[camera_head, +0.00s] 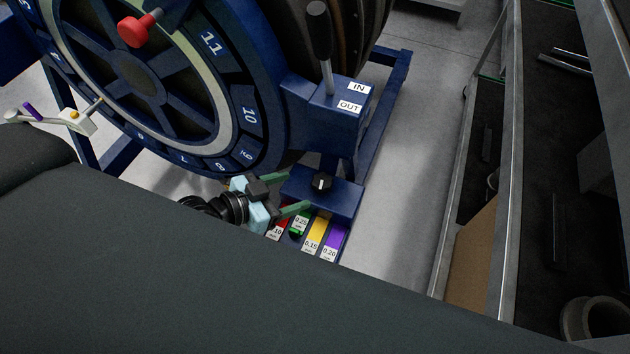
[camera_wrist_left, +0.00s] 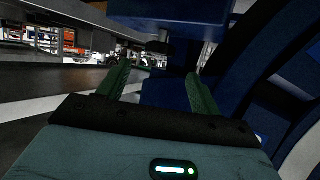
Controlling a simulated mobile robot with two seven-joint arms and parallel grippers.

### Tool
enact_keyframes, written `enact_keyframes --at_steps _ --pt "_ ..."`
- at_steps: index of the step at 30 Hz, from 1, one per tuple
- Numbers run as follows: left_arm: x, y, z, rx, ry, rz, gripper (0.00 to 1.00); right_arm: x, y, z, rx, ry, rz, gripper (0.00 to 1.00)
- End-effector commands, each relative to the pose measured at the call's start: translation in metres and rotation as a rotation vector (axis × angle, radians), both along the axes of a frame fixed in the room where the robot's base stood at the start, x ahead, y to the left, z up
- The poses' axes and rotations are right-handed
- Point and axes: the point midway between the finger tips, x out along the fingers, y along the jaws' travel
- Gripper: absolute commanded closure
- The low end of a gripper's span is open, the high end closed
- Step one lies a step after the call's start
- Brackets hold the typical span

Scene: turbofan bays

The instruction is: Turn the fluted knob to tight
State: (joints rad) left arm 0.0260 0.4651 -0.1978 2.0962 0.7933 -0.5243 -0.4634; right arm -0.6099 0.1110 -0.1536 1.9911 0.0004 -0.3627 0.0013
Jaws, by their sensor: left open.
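The fluted knob (camera_head: 321,182) is black and round with a white pointer line, on a blue block (camera_head: 342,194) below the lever box. The line runs roughly up and down in the head view; no tight marking can be read. My left gripper (camera_head: 299,190) is open just left of the knob, its green fingers pointing toward it and apart from it. In the left wrist view the gripper's fingers (camera_wrist_left: 160,75) are spread with nothing between them. A dark round piece beyond them (camera_wrist_left: 158,46), under a blue block, may be the knob. My right gripper is out of view.
A lever (camera_head: 321,45) rises from a box marked IN and OUT (camera_head: 335,98). A large numbered blue ring (camera_head: 245,95) with a red knob (camera_head: 136,31) stands at left. Colored labeled strips (camera_head: 314,234) lie below the knob. Open floor (camera_head: 405,170) lies to the right, before a cabinet.

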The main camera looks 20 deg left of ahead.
Motion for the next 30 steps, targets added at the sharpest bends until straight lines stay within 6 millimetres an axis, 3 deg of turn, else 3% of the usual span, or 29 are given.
enact_keyframes --at_steps 15,27,30 --pt "0.051 -0.036 -0.025 0.000 -0.001 0.000 0.35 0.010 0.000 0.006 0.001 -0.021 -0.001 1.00" --pt "0.056 -0.040 -0.028 0.002 -0.001 -0.002 0.35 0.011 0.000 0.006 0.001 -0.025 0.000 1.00" --pt "0.056 -0.040 -0.028 0.002 -0.001 -0.002 0.48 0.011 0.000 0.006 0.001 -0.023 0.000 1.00"
